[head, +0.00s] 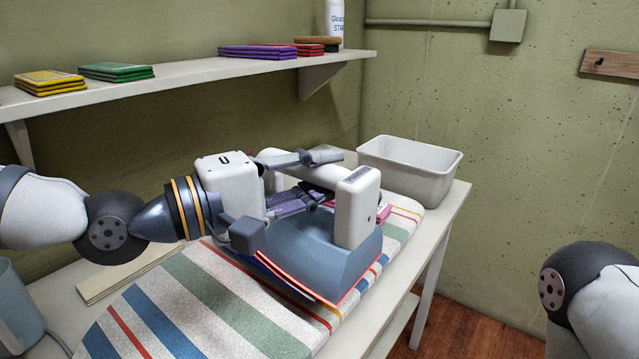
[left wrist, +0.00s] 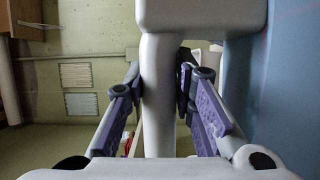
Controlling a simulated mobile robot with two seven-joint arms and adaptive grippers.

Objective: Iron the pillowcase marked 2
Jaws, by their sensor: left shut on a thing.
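My left gripper (head: 290,200) is shut on the white handle of a blue-grey iron (head: 310,255). In the left wrist view the handle (left wrist: 158,90) stands between the purple finger pads. The iron is over the striped ironing pad (head: 190,285), with a red line along its lower edge; I cannot tell whether it touches what is below. A small pink thing (head: 384,212) shows behind the iron, mostly hidden. No mark 2 can be read, so I cannot tell which cloth is that pillowcase. My right gripper is out of view; only part of my right arm shows.
An empty-looking white bin (head: 410,165) stands at the table's back right corner. A wooden board (head: 130,272) lies behind the pad. The wall shelf (head: 190,90) holds yellow, green, purple and red folded stacks, a brush and a bottle. The pad's front left is clear.

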